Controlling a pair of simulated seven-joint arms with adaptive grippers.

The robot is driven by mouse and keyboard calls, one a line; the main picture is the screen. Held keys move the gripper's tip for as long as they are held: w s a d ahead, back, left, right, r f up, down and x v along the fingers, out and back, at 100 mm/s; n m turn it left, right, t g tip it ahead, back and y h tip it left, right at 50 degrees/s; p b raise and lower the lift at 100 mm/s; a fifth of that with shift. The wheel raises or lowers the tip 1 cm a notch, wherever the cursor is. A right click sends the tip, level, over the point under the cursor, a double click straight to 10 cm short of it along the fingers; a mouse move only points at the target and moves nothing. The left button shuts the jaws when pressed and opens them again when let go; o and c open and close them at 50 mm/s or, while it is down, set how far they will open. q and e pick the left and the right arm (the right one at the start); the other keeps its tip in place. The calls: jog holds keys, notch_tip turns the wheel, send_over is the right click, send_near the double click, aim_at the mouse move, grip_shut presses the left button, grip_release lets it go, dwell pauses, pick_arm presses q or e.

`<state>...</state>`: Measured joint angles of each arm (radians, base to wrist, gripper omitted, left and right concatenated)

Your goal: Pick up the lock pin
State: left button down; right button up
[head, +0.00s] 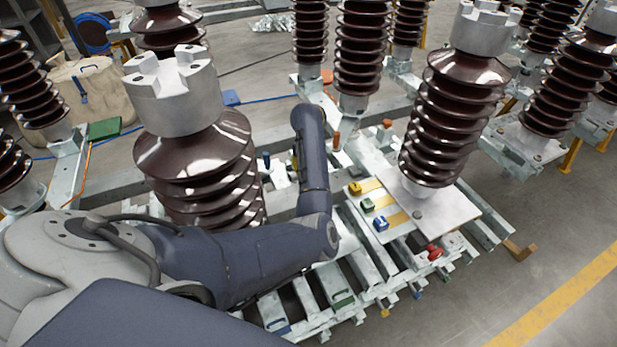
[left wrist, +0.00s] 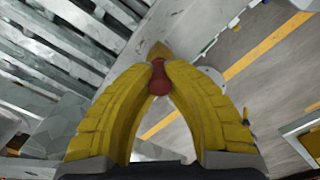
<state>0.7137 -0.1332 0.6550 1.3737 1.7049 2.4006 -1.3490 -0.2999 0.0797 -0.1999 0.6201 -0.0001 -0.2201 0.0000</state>
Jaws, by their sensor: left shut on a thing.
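In the left wrist view, the two yellow fingers of my left gripper (left wrist: 159,78) curve together, their tips closed on a small dark red piece (left wrist: 159,86), which I take to be the lock pin. An orange-brown pointed part (left wrist: 158,50) shows just beyond the fingertips; I cannot tell whether it belongs to the pin. In the head view my left arm comes in from the left and bends upward at the middle; its gripper is mostly hidden, so the held piece cannot be made out there. My right gripper is in neither view.
Tall brown ribbed insulators (head: 455,110) stand close around my arm. A red part (head: 433,252) sits near the slatted frame's edge. Bare floor with a yellow line (head: 555,298) lies at the right.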

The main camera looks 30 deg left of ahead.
pick_arm(q)
jog(key=shift+r, duration=0.1)
notch_tip(320, 180, up, 20)
dwell(0.8)
dwell(0.3)
jog(key=shift+r, duration=2.95)
jog(key=shift+r, duration=0.1)
